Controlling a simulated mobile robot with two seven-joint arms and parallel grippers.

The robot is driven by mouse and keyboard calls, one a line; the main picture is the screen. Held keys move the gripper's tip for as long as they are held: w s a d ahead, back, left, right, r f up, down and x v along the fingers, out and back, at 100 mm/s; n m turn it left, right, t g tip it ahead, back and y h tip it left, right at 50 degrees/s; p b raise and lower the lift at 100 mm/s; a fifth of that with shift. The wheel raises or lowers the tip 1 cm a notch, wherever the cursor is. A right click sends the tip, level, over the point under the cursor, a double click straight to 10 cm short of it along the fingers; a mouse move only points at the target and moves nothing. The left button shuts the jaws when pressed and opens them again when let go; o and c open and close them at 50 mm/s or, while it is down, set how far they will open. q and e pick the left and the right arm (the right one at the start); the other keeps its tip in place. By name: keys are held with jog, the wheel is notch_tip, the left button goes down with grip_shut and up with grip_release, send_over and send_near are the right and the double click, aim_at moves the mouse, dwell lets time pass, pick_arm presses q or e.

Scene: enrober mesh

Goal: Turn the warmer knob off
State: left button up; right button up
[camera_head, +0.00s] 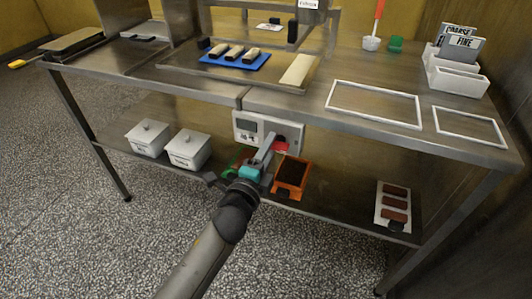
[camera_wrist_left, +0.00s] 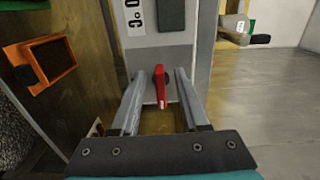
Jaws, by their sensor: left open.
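The warmer's control panel (camera_head: 294,131) is a pale box on the front of the steel table, below its top. My left gripper (camera_head: 269,146) is open in front of the panel. In the left wrist view the knob appears between its two fingers, with a gap on each side. Contact is not visible. My right gripper is out of view.
An orange bin (camera_head: 291,174) stands on the lower shelf just below the panel. Two white lidded boxes (camera_head: 190,149) are on the shelf to the left. A blue mat (camera_head: 236,62) with several bars lies on the tabletop. White frames (camera_head: 374,104) lie at the right.

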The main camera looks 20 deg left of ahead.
pick_arm(q)
jog(key=s, duration=1.5)
jog(key=shift+a+p, duration=0.25)
jog(key=shift+p, duration=0.2)
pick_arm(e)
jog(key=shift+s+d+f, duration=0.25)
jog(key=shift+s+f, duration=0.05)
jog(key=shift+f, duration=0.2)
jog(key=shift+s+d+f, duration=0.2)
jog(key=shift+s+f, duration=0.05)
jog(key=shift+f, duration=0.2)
pick_arm(q)
jog(key=shift+s, duration=0.1)
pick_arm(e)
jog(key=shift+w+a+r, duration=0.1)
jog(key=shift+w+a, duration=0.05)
pick_arm(q)
jog(key=shift+f, duration=0.1)
